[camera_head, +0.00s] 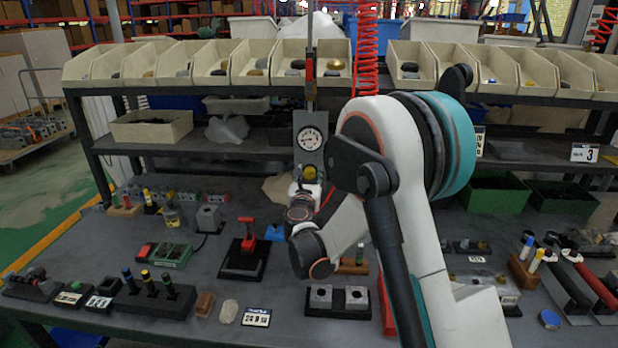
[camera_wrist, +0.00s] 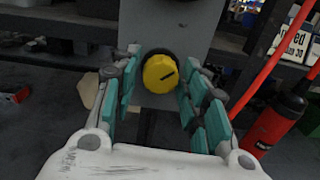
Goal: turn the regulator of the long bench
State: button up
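The regulator is a yellow round knob (camera_wrist: 160,74) with a dark slanted mark, on a grey upright panel (camera_wrist: 190,27). In the head view the yellow knob (camera_head: 309,172) shows below a round gauge (camera_head: 309,139) on the same panel. My gripper (camera_wrist: 157,88) is open, its teal-padded fingers on the left and right of the knob. A gap shows between the knob and the fingers on both sides; how deep the fingertips reach is hard to tell. In the head view my gripper (camera_head: 304,190) is at the knob, partly hidden by my arm.
A red hose and cylinder (camera_wrist: 272,125) stand close to the right of my gripper. The long bench (camera_head: 110,262) carries several valve blocks and a red-handled block (camera_head: 245,248). A shelf with cream bins (camera_head: 255,62) runs along the back.

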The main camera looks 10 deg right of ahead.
jog(key=c, duration=0.6)
jog(key=shift+o, duration=0.2)
jog(key=shift+m, duration=0.3)
jog(key=m, duration=1.9)
jog(key=shift+b, duration=0.3)
jog(key=m, duration=0.6)
jog(key=shift+m+y, duration=0.3)
jog(key=shift+m, duration=0.1)
